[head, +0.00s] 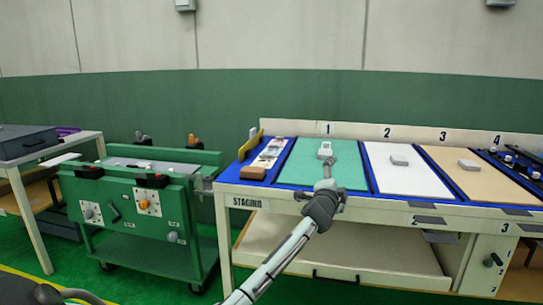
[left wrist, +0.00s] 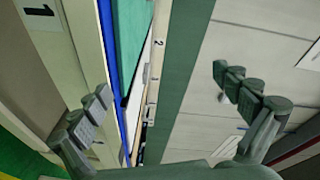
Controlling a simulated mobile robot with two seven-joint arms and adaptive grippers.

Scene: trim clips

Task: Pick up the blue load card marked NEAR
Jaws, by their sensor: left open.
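I cannot make out a blue load card marked NEAR in either view. My left gripper (head: 328,182) is at the front edge of the staging bench, in front of the green panel (head: 300,166) under number 1. In the left wrist view the left gripper (left wrist: 160,85) is open, its fingers wide apart with nothing between them. A small pale grey block (head: 325,149) stands on the green panel beyond the gripper. My right gripper is not in view.
The staging bench (head: 290,203) has a white panel (head: 405,178) and a tan panel (head: 485,184), each with a grey block. Dark cards (head: 429,220) sit along its front edge. A green cart (head: 140,235) and a side table (head: 45,157) stand left.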

